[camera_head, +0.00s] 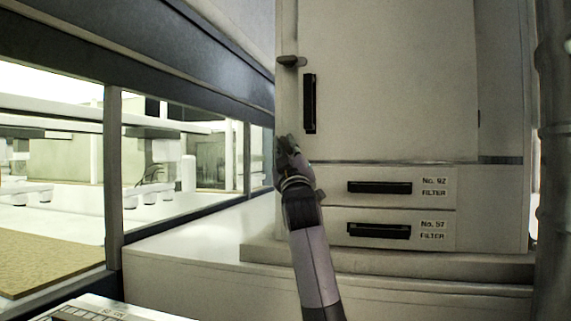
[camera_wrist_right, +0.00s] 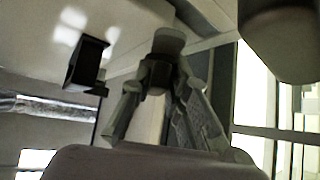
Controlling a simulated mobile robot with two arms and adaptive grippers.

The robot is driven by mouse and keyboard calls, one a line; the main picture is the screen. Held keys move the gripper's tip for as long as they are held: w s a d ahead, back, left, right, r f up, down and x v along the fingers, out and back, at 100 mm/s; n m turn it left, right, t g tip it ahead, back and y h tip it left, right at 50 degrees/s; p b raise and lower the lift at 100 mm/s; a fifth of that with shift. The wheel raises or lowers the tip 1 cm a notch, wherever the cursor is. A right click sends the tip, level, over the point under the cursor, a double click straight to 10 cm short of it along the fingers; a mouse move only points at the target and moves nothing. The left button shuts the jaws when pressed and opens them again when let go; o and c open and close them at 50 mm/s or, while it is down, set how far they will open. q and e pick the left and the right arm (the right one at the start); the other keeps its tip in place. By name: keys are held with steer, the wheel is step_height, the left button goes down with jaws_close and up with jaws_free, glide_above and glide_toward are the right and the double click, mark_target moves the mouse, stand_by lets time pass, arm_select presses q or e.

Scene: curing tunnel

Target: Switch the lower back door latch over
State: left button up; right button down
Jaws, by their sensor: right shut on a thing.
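The pale cabinet door (camera_head: 395,85) is closed, with a black vertical handle (camera_head: 309,104) near its left edge. The upper latch (camera_head: 291,61) is a dark lever at that edge, above the handle, lying about level. My right gripper (camera_head: 287,145) is at the lower left edge of the door and covers the lower latch in the head view. In the right wrist view my right gripper (camera_wrist_right: 160,95) is shut on the lower latch (camera_wrist_right: 169,41), whose rounded end shows beyond the fingers. The black handle also shows there (camera_wrist_right: 86,62). My left gripper is not in view.
Two filter drawers with black handles, No. 92 (camera_head: 434,189) and No. 57 (camera_head: 432,230), sit below the door. A windowed tunnel (camera_head: 115,180) runs along the left. A dark vertical pipe (camera_head: 554,170) stands at the right. A pale ledge (camera_head: 200,240) lies below.

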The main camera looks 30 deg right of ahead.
steer(key=m+g+h, duration=0.1)
steer(key=m+h, duration=0.3)
steer(key=m, duration=0.1)
steer(key=m+g+h, duration=0.1)
steer(key=shift+a+r+h, duration=0.1)
steer(key=shift+r+h, duration=0.15)
steer(key=shift+h, duration=0.05)
steer(key=m+g+h+p, duration=0.2)
steer(key=m+h, duration=0.1)
steer(key=m, duration=0.1)
steer(key=shift+f+m+g+h+p, duration=0.15)
steer(key=shift+m+g+h+p, duration=0.95)
steer(key=shift+m, duration=0.5)
steer(key=shift+d+f, duration=0.1)
steer(key=shift+d, duration=0.1)
steer(key=c, duration=1.6)
jaws_free()
steer(key=shift+d, duration=0.1)
